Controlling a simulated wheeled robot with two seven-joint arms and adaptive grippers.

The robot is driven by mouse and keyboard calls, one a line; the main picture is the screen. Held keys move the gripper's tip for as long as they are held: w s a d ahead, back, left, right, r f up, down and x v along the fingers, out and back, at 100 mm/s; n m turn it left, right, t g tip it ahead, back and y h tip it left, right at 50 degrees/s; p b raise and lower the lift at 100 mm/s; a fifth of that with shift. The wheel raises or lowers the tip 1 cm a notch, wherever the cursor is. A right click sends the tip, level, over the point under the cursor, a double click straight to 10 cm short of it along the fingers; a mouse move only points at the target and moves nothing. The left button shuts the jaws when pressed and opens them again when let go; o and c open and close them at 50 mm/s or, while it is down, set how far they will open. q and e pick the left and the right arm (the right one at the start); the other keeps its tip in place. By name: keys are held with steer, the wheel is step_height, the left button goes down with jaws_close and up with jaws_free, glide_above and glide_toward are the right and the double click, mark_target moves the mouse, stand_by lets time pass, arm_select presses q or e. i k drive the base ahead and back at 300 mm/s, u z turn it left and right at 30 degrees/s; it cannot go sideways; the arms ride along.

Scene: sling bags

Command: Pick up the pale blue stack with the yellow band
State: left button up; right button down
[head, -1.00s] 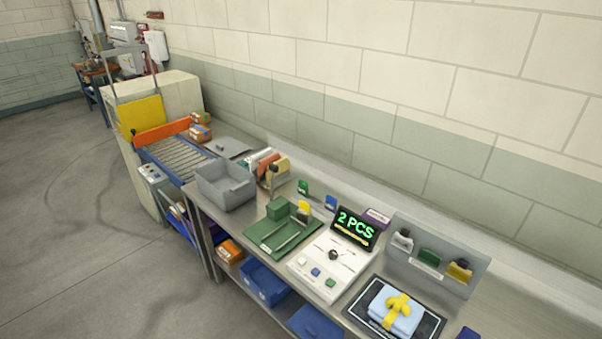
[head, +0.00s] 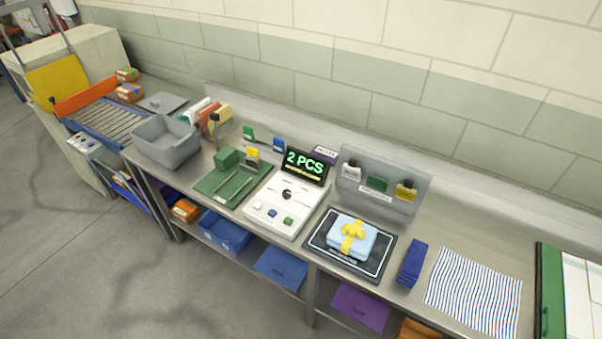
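The pale blue stack (head: 340,244) lies flat on a black mat (head: 318,237) with a white border line, on the steel workbench. A yellow band (head: 353,231) crosses the top of the stack, with a bow-like shape on it. Nothing covers the stack. Neither of my grippers shows in the head view.
A grey holder (head: 408,202) stands behind. Right are a dark blue block (head: 412,263) and a striped sheet (head: 475,292).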

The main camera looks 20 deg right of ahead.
mark_target(356, 238)
steer(key=z, duration=1.25)
